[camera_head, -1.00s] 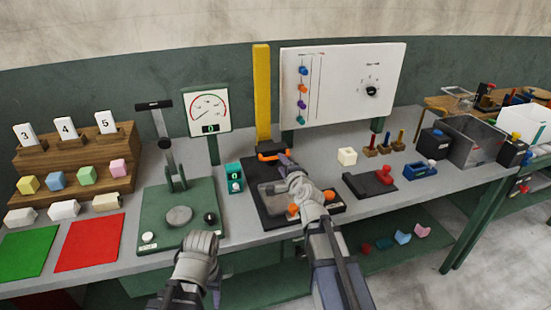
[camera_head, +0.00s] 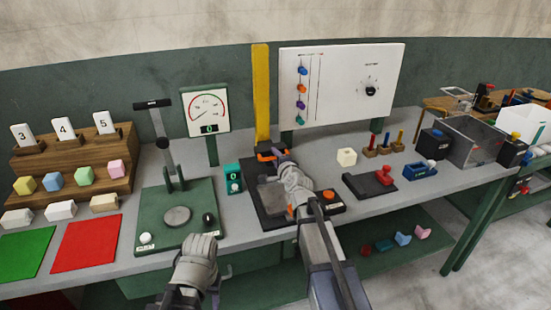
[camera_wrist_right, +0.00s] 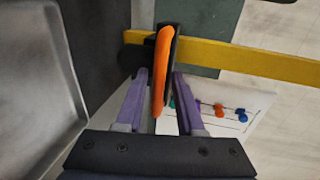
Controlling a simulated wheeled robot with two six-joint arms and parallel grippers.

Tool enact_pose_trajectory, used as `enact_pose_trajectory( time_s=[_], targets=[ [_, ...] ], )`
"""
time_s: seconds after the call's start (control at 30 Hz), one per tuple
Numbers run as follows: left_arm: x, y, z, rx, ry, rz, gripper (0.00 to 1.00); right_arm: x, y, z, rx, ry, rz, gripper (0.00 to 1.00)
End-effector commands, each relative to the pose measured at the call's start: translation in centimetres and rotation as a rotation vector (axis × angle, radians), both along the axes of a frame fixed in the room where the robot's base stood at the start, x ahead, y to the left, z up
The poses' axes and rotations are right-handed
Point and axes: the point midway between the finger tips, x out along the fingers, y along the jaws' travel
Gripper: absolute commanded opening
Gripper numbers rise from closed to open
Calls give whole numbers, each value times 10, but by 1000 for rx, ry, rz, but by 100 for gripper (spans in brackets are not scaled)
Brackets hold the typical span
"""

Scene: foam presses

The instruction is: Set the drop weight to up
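The drop weight unit has a tall yellow post (camera_head: 262,95) on a black base (camera_head: 268,215). An orange handle (camera_head: 268,155) on a dark carriage sits low on the post. My right gripper (camera_head: 282,158) reaches the handle from the front. In the right wrist view, the orange handle (camera_wrist_right: 162,65) lies between the two purple fingers (camera_wrist_right: 160,85). The fingers look apart, with a gap beside the handle. My left gripper (camera_head: 212,268) hangs at the bench's front edge, away from the unit; its finger opening is unclear.
A green press (camera_head: 178,215) with a lever stands left of the unit, with a small teal box (camera_head: 233,178) between them. A white panel (camera_head: 340,85) stands behind.

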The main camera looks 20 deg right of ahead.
Motion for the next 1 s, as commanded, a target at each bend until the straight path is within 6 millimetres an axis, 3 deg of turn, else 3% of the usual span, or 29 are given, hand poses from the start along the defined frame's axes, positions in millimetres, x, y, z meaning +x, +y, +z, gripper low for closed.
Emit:
enact_pose_trajectory(
  time_s=[0.2, 1.0],
  targets=[
    [0, 0, -1, 0, 0, 0, 50, -1, 1, -2, -1, 7, 4, 0],
    [0, 0, -2, 0, 0, 0, 50, -4, 0, -4, -5, 9, 4, 0]
  ],
)
